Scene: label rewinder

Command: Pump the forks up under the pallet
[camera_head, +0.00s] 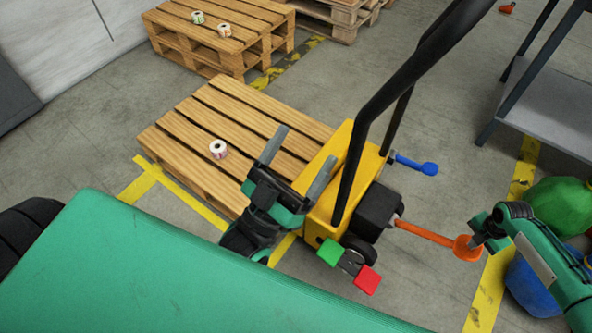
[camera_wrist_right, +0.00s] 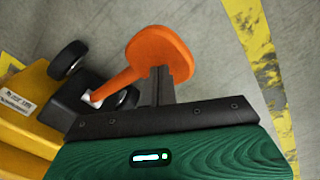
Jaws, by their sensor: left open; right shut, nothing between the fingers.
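A yellow pallet truck (camera_head: 333,173) with a tall black handle (camera_head: 400,85) stands at the right end of a wooden pallet (camera_head: 190,142). Its forks are hidden under the pallet. An orange lever (camera_head: 425,234) with a round pad sticks out from the truck and also shows in the right wrist view (camera_wrist_right: 160,55). My right gripper (camera_head: 476,240) is shut and empty, its fingertips (camera_wrist_right: 160,75) at the orange pad; whether they touch it I cannot tell. My left gripper (camera_head: 306,146) is open and empty, in front of the pallet and truck body. A label roll (camera_head: 218,148) lies on the pallet.
Blue lever (camera_head: 415,165), green pedal (camera_head: 329,252) and red pedal (camera_head: 367,280) are on the truck. Another pallet (camera_head: 215,45) with rolls stands behind. A grey shelf table (camera_head: 548,100) and green and blue bags (camera_head: 560,205) are at right. Floor between is clear.

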